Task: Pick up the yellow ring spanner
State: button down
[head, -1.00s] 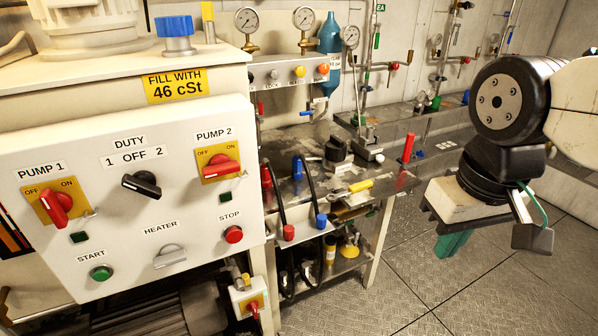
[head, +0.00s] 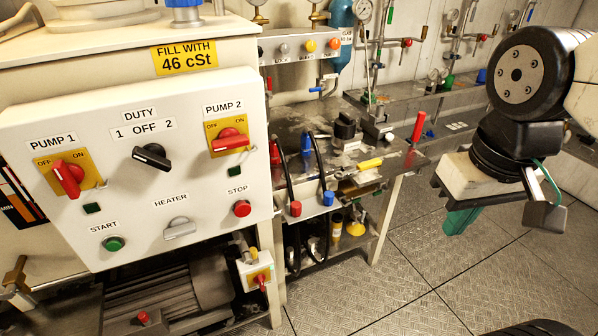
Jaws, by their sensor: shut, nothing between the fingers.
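A small yellow-handled tool (head: 369,165) lies near the front edge of the dark bench top (head: 395,158) in the head view. It may be the yellow ring spanner, but it is too small to make out a ring end. My gripper (head: 460,222) hangs at the right, with its green fingers pointing down. The fingers are shut and empty. The gripper is to the right of the bench, well apart from the yellow tool.
The white control panel (head: 130,180) fills the left. A red upright handle (head: 418,127) stands at the bench's right corner. Black hoses (head: 322,165) loop over the front edge. A yellow funnel (head: 356,227) stands on the lower shelf. The plate floor (head: 440,285) is clear at right.

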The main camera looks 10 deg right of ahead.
aim_at(371, 163)
jog(key=z, duration=1.45)
jog(key=i, duration=1.4)
jog(key=u, duration=3)
